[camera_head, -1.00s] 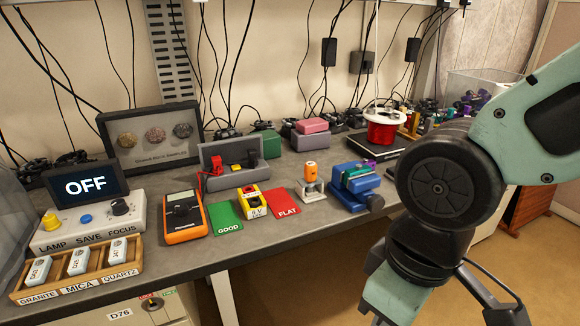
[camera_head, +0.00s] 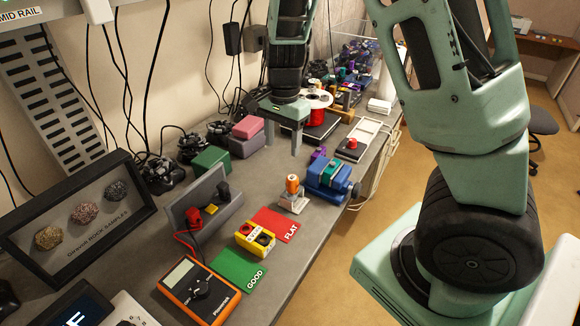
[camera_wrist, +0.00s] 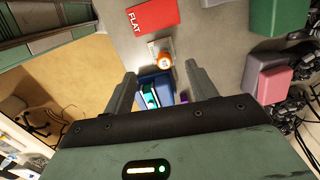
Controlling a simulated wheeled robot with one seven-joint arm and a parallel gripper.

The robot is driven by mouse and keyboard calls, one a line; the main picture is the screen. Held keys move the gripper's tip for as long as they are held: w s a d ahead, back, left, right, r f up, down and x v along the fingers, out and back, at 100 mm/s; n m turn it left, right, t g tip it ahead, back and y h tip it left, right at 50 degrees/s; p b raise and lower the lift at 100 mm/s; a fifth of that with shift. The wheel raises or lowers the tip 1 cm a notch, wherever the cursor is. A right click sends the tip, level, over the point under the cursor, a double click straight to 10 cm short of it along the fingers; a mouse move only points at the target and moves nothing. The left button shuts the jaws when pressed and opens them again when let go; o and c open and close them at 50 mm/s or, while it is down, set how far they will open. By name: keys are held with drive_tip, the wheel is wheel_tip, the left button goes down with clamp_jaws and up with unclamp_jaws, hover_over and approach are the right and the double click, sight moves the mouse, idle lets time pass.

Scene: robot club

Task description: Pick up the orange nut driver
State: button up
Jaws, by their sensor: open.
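The orange nut driver (camera_head: 292,183) stands upright in a small pale stand (camera_head: 293,203) on the bench, beside the blue vise (camera_head: 328,180). Its handle is a rounded orange shape; its lower part is hidden by the stand. My gripper (camera_head: 283,143) points down above the bench, behind the nut driver in the head view, open and empty. In the wrist view, the orange nut driver (camera_wrist: 164,60) appears between and slightly beyond the open fingertips (camera_wrist: 161,69), apart from them. The blue vise, holding a teal piece (camera_wrist: 151,97), lies between the fingers in that view.
A red FLAT card (camera_head: 275,224), a yellow block (camera_head: 255,237) and a green GOOD card (camera_head: 238,269) lie in front. Pink and grey blocks (camera_head: 247,135) and a green block (camera_head: 211,161) stand to the left. A red spool (camera_head: 316,116) is behind.

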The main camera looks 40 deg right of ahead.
drive_tip(key=w+d+m, duration=0.1)
drive_tip(key=d+m, duration=0.1)
drive_tip(key=d, duration=0.3)
drive_tip(key=p, duration=0.2)
approach(292, 178)
drive_tip(key=shift+h, duration=0.3)
wheel_tip(292, 178, down, 5)
drive_tip(key=shift+d+f, duration=0.1)
drive_tip(key=shift+d, duration=0.1)
drive_tip(key=shift+a+f+p, duration=0.2)
drive_tip(key=shift+f+p, duration=0.35)
drive_tip(key=shift+f, duration=0.9)
drive_tip(key=shift+a+f+p, duration=0.2)
drive_tip(key=shift+f+p, duration=0.3)
drive_tip(key=shift+f, duration=1)
drive_tip(key=c, duration=1.1)
